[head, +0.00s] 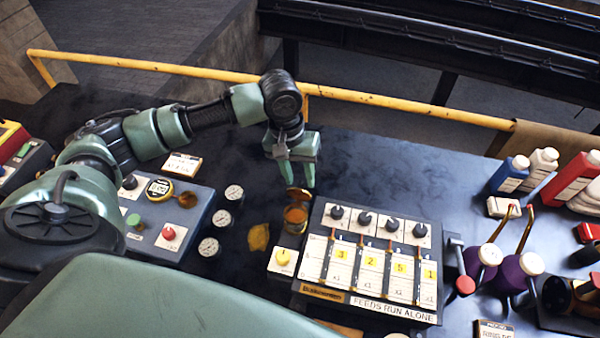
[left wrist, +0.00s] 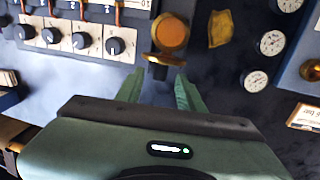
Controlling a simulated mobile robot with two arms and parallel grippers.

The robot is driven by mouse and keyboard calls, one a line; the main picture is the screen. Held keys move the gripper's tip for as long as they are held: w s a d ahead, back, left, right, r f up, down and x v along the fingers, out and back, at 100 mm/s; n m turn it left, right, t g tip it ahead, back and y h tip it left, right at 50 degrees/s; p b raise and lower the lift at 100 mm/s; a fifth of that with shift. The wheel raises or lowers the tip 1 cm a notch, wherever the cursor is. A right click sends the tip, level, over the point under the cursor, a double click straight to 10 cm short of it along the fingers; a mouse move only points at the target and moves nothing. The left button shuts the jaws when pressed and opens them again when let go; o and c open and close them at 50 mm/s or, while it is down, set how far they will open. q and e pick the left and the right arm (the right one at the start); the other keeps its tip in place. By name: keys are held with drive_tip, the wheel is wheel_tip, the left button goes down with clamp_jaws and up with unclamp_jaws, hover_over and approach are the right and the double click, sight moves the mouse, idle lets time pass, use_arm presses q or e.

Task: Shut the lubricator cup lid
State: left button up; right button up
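The lubricator cup (head: 296,215) is a small brass-coloured cup on the dark bench, just left of the feed box. Its lid (head: 299,193) stands raised at the cup's far side, so the amber inside shows. The left wrist view also shows the cup (left wrist: 170,34) with its lid (left wrist: 164,59) edge-on at the rim nearest my gripper. My left gripper (head: 297,180) points down just beyond the lid, its fingers apart and nothing between them. Its fingers (left wrist: 160,88) also show in the left wrist view, close to the lid; I cannot tell whether they touch it. My right gripper is not in view.
The feed box (head: 325,290) with several black knobs stands right of the cup. A yellow rail (head: 180,70) runs behind. Bottles (head: 508,175) stand far right.

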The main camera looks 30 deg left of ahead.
use_arm(q)
drive_tip(key=shift+w+f, duration=0.1)
drive_tip(key=shift+f, duration=0.35)
drive_tip(key=shift+r, duration=0.1)
drive_tip(key=c, duration=0.3)
clamp_jaws()
drive_tip(key=shift+s, duration=0.2)
